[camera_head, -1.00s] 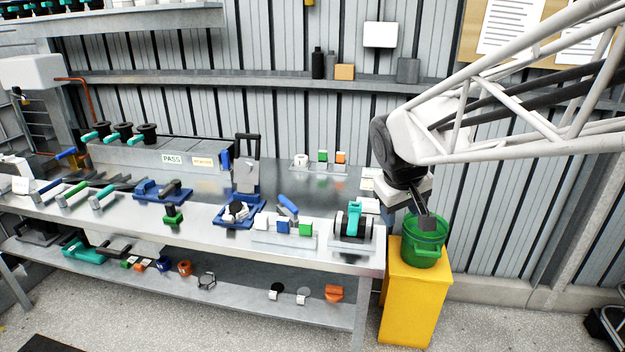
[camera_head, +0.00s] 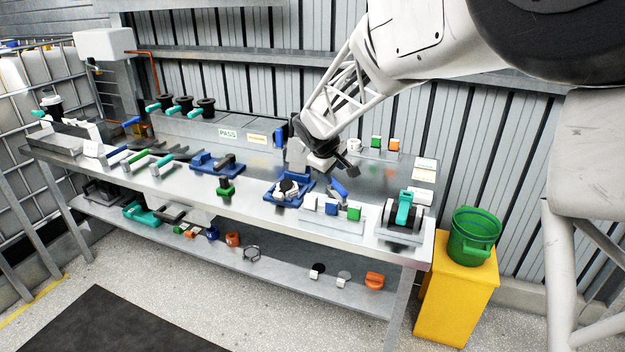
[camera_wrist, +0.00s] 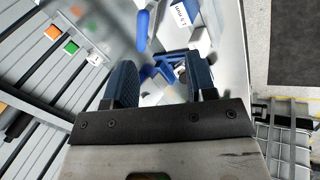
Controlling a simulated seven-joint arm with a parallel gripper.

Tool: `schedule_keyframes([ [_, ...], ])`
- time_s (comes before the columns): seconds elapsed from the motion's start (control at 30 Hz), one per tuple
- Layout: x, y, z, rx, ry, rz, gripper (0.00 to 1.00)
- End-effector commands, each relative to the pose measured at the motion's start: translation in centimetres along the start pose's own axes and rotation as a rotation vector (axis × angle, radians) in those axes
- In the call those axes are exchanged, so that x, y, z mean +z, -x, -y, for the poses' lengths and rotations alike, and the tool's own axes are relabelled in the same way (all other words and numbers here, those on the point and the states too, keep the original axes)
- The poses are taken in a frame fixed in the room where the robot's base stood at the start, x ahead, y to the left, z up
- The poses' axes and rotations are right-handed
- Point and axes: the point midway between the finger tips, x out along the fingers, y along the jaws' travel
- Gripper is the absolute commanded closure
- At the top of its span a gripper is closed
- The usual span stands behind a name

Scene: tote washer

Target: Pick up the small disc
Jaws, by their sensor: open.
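Two small round discs with white tags lie on the lower shelf in the head view, a black one (camera_head: 318,268) and a grey one (camera_head: 344,274). I cannot tell which is the task's disc. Another dark round piece (camera_head: 287,186) sits with white parts in a blue fixture (camera_head: 271,199) on the bench top. My gripper (camera_head: 349,169) is above the back middle of the bench, up and right of the blue fixture. In the wrist view my gripper (camera_wrist: 161,78) is open, with nothing between its two blue-black fingers. The shelf discs are not seen there.
A tray of white, blue and green blocks (camera_head: 330,209) and a roller stand with a teal handle (camera_head: 404,208) stand at the bench's front right. A green bucket (camera_head: 474,236) is on a yellow stand (camera_head: 456,299). The bench top (camera_head: 340,236) overhangs the lower shelf.

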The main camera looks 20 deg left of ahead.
Motion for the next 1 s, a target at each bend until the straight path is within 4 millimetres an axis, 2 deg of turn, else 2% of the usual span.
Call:
schedule_keyframes([
  [0.03,-2.0,-0.9,0.9,0.003,0.035,-0.006,0.49],
  [0.3,-11.3,-4.8,5.4,0.031,0.208,-0.045,0.49],
  [0.5,-16.4,-7.0,8.7,0.048,0.307,-0.068,0.49],
  [0.7,-18.5,-7.9,10.2,0.056,0.348,-0.08,0.49],
  [1.0,-18.6,-7.9,10.3,0.057,0.352,-0.081,0.49],
])
